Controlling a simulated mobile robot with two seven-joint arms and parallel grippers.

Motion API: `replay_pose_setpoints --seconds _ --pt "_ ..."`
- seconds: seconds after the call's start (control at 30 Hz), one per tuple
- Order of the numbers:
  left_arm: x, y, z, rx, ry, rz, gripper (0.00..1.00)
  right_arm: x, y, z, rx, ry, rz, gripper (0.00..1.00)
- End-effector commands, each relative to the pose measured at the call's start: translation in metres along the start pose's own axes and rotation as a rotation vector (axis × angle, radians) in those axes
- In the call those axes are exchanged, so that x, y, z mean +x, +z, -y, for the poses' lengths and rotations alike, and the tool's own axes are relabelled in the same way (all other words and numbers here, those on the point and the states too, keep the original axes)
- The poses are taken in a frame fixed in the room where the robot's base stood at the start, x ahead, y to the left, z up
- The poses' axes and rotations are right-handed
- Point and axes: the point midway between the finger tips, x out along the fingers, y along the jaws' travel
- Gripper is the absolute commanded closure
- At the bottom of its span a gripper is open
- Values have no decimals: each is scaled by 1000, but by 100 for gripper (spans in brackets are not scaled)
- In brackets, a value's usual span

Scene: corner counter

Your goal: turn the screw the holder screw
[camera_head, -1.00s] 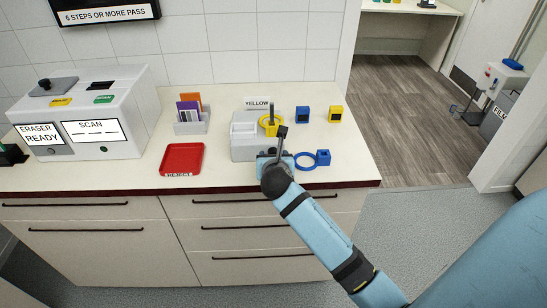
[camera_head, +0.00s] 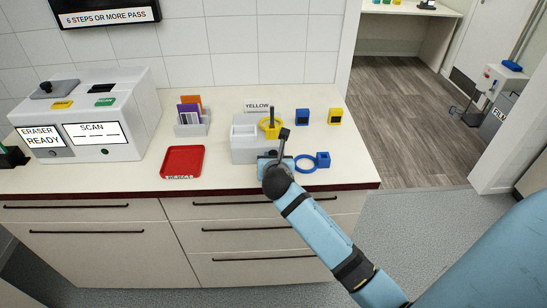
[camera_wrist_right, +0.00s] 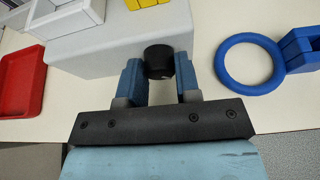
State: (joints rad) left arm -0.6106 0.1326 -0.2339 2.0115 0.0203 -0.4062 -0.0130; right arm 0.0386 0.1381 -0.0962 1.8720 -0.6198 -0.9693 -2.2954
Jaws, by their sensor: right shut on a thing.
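The holder is a grey block (camera_head: 243,153) on the counter. Its screw (camera_wrist_right: 159,62) shows in the right wrist view as a black round knob on the side facing me. My right gripper (camera_wrist_right: 160,82) has its two blue fingers on either side of this knob and is shut on it. In the head view my right gripper (camera_head: 275,161) is at the front of the holder, and my own arm hides the screw. A yellow ring tool (camera_head: 265,130) stands in the holder. My left gripper is not in view.
A blue ring with a cube-shaped end (camera_head: 322,160) lies just right of the holder. Blue (camera_head: 302,116) and yellow (camera_head: 335,116) cube-shaped pieces stand behind it. A red tray (camera_head: 183,161), a card rack (camera_head: 192,127) and a grey eraser machine (camera_head: 120,115) are left.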

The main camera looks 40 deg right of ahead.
Motion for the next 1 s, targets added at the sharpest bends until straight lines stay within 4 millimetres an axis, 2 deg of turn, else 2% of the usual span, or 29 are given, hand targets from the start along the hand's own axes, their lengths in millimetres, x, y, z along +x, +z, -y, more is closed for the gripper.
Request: replay_pose_setpoints --seconds 0.2,0.7,1.0 --pt "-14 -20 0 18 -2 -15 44 -2 5 2 115 49 -2 93" --pt "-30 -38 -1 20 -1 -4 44 0 0 3 484 200 0 93" --pt "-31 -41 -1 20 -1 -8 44 1 -1 4 613 253 -1 93"
